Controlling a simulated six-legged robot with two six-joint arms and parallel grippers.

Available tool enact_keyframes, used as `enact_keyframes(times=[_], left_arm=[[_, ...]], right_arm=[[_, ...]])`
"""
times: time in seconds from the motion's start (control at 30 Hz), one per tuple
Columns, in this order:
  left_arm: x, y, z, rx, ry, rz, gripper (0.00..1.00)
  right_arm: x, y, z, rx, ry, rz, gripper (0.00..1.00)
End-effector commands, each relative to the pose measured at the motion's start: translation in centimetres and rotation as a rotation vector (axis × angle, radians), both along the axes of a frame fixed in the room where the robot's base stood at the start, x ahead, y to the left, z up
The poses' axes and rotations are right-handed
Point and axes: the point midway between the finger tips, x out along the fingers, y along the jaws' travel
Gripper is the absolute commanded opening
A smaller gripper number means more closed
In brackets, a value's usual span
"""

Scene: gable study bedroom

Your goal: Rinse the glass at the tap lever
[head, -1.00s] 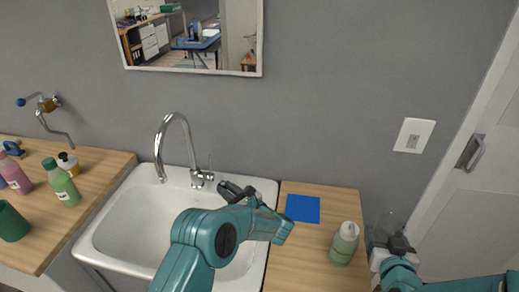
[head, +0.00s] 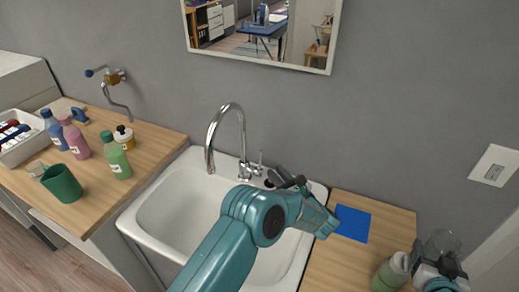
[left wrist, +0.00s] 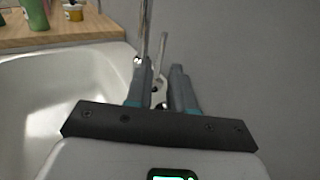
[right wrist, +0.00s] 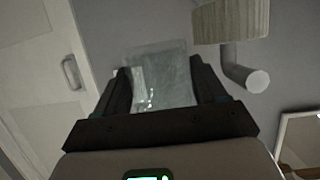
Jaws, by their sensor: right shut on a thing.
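The chrome tap (head: 228,130) stands behind the white sink (head: 150,212), with its thin lever (head: 260,160) on the right of the spout base. My left gripper (head: 286,180) is close to the lever in the head view. In the left wrist view, its fingers (left wrist: 163,88) are apart, and the lever (left wrist: 162,62) shows upright between or just beyond them; contact cannot be told. My right gripper (head: 440,262) is shut on the clear glass (head: 443,241), right of the counter. The glass also shows between its fingers in the right wrist view (right wrist: 162,82).
A pale green bottle (head: 390,274) and a blue square (head: 353,223) are on the right counter (head: 335,262). Bottles, a green cup (head: 62,184) and a white tray (head: 20,150) are on the left counter (head: 150,142). A mirror (head: 336,40) hangs above.

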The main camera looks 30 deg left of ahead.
Motion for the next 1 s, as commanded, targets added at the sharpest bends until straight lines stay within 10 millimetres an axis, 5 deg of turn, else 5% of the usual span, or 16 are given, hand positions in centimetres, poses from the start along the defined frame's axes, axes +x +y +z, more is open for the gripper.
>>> enact_keyframes(times=[0.37,0.8,1.0], left_arm=[[0.4,0.8,0.1,0.002,-0.002,0.002,0.23],[4.8,8.3,-0.1,0.002,-0.003,0.003,0.23],[6.0,10.1,0.0,0.002,-0.002,0.001,0.23]], right_arm=[[-0.1,0.0,0.2,0.000,-0.001,0.000,0.33],[0.0,0.0,-0.1,0.000,-0.001,0.000,0.33],[0.1,0.1,-0.4,0.000,-0.001,0.000,0.33]])
